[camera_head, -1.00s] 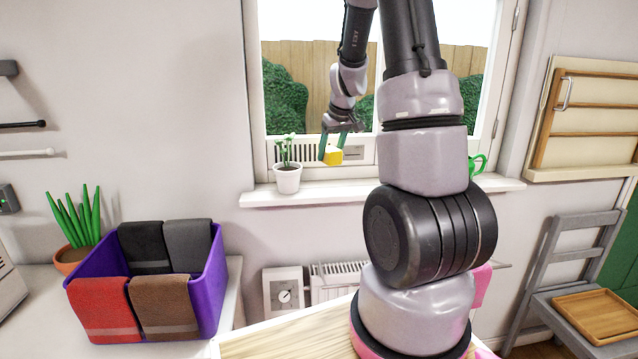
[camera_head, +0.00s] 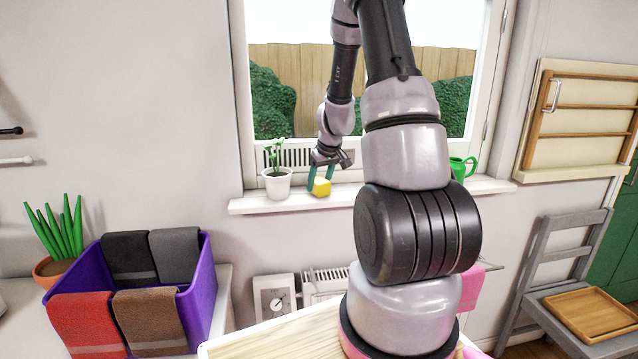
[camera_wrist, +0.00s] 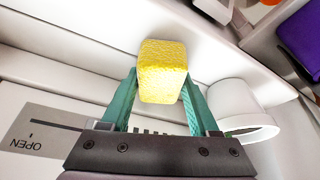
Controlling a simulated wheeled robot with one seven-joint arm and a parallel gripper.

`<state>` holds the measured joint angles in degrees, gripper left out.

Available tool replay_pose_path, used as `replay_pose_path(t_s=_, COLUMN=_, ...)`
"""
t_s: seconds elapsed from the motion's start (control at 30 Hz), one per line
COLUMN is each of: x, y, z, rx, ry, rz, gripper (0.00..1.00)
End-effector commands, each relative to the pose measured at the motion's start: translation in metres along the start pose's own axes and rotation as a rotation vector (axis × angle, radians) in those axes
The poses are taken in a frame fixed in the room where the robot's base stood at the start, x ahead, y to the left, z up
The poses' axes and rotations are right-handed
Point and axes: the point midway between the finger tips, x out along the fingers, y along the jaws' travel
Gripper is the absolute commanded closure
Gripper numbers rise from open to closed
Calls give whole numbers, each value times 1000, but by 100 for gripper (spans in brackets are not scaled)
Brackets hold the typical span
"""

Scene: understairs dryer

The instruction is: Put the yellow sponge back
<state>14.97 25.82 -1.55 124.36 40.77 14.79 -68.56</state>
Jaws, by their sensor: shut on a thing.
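The yellow sponge (camera_head: 321,187) is between the fingers of my gripper (camera_head: 321,175), at the window sill (camera_head: 300,202), just right of the white plant pot. In the wrist view the sponge (camera_wrist: 162,72) sits between the two green fingertips of my gripper (camera_wrist: 160,88), which is shut on it. The sponge is low against the sill; I cannot tell whether it touches the surface.
A white pot with a small plant (camera_head: 277,183) stands close left of the sponge. A green watering can (camera_head: 462,168) is farther right on the sill, partly behind my arm. A purple bin with towels (camera_head: 200,300) is at lower left. A grey chair (camera_head: 560,270) holds a wooden tray (camera_head: 597,312).

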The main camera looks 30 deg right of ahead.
Motion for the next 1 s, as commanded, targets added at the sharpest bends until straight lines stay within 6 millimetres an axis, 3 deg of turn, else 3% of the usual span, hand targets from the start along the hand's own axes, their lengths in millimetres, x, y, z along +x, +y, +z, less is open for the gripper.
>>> replay_pose_path(t_s=0.23, x=2, y=0, z=1, rx=0, ry=-1, rz=0, gripper=99)
replay_pose_path(t_s=0.27, x=2, y=0, z=1, rx=-1, ry=0, rz=0, gripper=27)
replay_pose_path(t_s=0.3, x=2, y=0, z=1, rx=-1, ry=0, rz=0, gripper=12)
replay_pose_path(t_s=0.33, x=2, y=0, z=1, rx=-1, ry=0, rz=0, gripper=9)
replay_pose_path(t_s=0.7, x=-1, y=0, z=-1, rx=-1, ry=1, rz=0, gripper=9)
replay_pose_path(t_s=0.87, x=-24, y=-1, z=-2, rx=-4, ry=3, rz=1, gripper=9)
replay_pose_path(t_s=1.0, x=-56, y=0, z=-2, rx=-4, ry=5, rz=2, gripper=9)
